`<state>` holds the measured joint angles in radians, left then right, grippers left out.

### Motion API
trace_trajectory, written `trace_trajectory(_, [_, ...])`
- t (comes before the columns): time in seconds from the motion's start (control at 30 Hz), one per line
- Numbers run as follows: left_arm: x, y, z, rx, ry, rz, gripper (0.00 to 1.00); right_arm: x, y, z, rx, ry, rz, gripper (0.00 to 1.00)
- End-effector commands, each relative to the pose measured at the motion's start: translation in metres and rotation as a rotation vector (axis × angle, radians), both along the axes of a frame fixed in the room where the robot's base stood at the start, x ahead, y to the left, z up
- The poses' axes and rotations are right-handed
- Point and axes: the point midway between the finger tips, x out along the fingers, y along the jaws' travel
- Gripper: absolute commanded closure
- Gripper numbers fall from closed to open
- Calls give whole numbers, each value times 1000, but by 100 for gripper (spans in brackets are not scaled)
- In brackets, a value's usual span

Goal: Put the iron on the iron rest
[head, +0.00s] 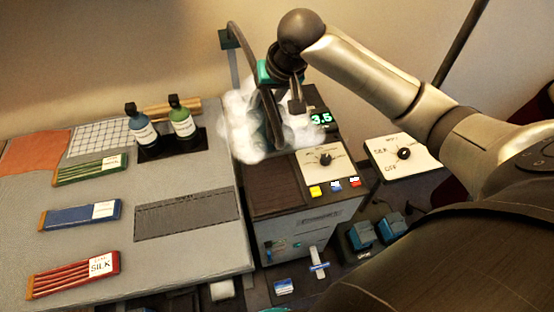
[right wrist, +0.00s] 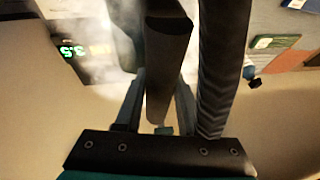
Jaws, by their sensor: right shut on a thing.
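My right gripper (head: 296,103) is over the back of the boxy steam station and is shut on the iron. In the right wrist view the iron's dark handle (right wrist: 166,75) stands between the fingers. In the head view the iron's dark body (head: 274,125) is half hidden by white steam, so I cannot tell whether it touches anything beneath. A dark brown panel (head: 276,188), which looks like the iron rest, lies bare on the station's top, nearer the front than the iron. My left gripper is not in view.
A ribbed hose (right wrist: 222,70) runs beside the gripper. The station's dial plate (head: 325,162) is right of the panel. Two bottles (head: 142,132) (head: 182,122) stand on the table at left. A dark grey mat (head: 186,216) and labelled swatches (head: 75,276) lie there too.

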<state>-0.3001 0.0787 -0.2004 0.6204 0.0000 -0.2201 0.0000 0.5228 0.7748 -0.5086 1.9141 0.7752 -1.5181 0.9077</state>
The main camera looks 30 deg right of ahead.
Motion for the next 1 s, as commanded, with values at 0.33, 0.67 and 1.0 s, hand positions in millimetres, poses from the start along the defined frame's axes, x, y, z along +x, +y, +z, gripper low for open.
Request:
trace_trajectory(0.33, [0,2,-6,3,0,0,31,0,0,-72,0,-2,-1,100])
trace_trajectory(0.67, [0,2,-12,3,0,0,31,1,0,-137,-1,-5,0,100])
trace_trajectory(1.0, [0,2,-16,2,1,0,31,1,0,-166,0,-4,1,100])
